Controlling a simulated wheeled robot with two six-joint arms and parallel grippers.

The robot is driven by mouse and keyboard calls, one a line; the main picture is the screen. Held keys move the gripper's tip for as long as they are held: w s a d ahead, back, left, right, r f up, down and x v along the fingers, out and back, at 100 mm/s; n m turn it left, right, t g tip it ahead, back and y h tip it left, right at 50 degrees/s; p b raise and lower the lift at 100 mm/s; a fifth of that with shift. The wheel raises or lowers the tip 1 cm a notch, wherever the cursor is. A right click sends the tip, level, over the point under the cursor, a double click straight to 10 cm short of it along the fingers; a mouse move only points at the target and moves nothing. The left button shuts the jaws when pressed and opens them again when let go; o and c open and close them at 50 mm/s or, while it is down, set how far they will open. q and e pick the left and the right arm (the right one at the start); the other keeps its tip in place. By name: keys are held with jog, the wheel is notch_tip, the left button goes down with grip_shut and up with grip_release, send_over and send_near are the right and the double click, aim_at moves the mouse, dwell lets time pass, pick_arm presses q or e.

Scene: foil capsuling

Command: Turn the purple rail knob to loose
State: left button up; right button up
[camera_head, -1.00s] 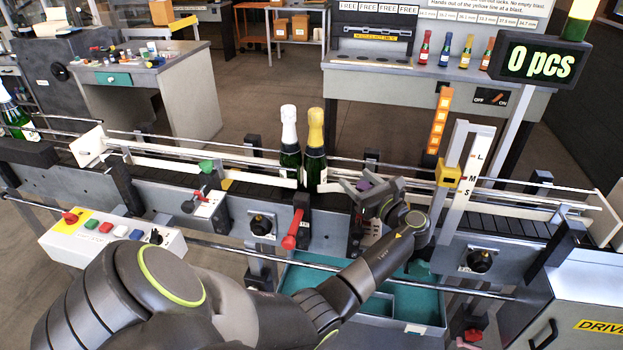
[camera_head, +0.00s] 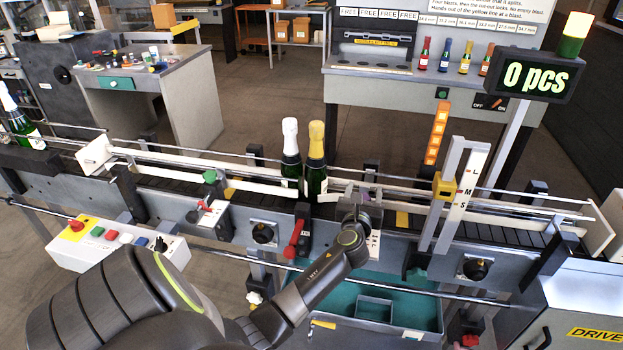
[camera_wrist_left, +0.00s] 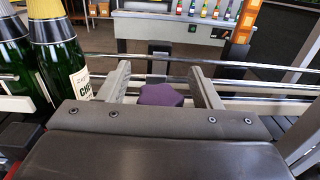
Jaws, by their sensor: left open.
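The purple rail knob (camera_wrist_left: 160,95) shows in the left wrist view as a faceted block between the two fingers of my left gripper (camera_wrist_left: 159,72). The fingers stand apart on either side of it, and I see a gap on each side. In the head view my left gripper (camera_head: 358,192) is over the conveyor's near rail, just right of the two bottles, and hides the knob. My right gripper is not in view.
A white-topped bottle (camera_head: 291,155) and a gold-topped bottle (camera_head: 316,158) stand close to the left of the gripper. A red lever (camera_head: 294,240) is below them. A post with an L-M-S scale (camera_head: 467,185) stands to the right. A teal tray (camera_head: 425,308) lies below.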

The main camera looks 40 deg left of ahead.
pick_arm(q)
jog(key=m+h, duration=0.1)
jog(key=h, duration=0.1)
jog(key=m+t+h+p, duration=0.1)
jog(key=m+h, duration=0.1)
jog(key=shift+d+r+t+p, duration=0.1)
jog(key=shift+d+t+p, duration=0.05)
jog(key=shift+t+p, duration=0.15)
jog(key=f+b+v, duration=0.1)
jog(key=v, duration=1.6)
jog(key=s+f+n+g+b, duration=0.1)
jog(key=s+f+n+g, duration=0.2)
jog(key=f, duration=1)
jog(key=s+a+f+n+g+h+b, duration=0.1)
jog(key=s+f+n+g, duration=0.2)
jog(key=f+n, duration=0.6)
notch_tip(320, 180, down, 5)
jog(key=shift+a+f+n+h+b, duration=0.15)
jog(key=shift+a+n+h+b, duration=0.15)
jog(key=shift+n+b, duration=0.1)
jog(key=shift+s, duration=0.1)
